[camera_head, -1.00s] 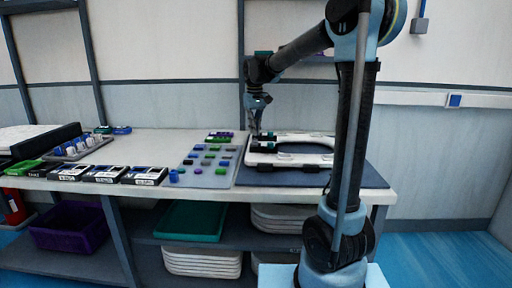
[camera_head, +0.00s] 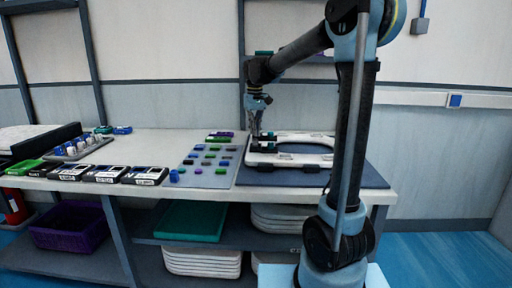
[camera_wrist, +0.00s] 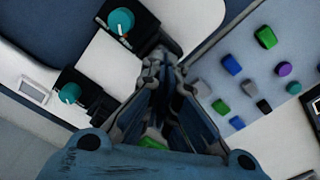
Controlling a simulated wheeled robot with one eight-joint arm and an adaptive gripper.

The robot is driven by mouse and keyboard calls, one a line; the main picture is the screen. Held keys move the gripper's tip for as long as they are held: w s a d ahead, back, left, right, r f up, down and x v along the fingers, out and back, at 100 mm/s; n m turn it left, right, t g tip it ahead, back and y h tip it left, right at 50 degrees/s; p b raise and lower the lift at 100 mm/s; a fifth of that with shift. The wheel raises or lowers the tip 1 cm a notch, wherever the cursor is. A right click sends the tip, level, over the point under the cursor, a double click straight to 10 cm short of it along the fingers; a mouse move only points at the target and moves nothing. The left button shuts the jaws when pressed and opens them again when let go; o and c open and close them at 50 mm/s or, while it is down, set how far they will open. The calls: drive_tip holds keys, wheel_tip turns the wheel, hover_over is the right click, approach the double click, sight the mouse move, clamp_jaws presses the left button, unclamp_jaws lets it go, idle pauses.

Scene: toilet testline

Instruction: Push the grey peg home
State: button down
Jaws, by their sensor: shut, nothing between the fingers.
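The white seat part (camera_head: 318,160) lies on a dark mat (camera_head: 285,178) at the right of the bench. Two black blocks with teal round caps sit along its left edge; the wrist view shows one cap (camera_wrist: 121,21) at the top and another (camera_wrist: 70,93) at the left. I cannot pick out a grey peg in these blocks for certain. My gripper (camera_wrist: 162,58) is shut and empty, its fingertips beside the upper black block (camera_wrist: 150,38). Whether they touch it I cannot tell. In the head view my gripper (camera_head: 256,132) is low over the seat's left end.
A grey board (camera_head: 208,176) with several coloured pegs lies just left of the mat. One greyish peg (camera_wrist: 250,88) shows on it. Labelled black boxes (camera_head: 108,174) line the bench front further left. A white wall stands behind.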

drive_tip(key=shift+f, duration=1)
idle(0.8)
wheel_tip(320, 180, up, 8)
idle(1.3)
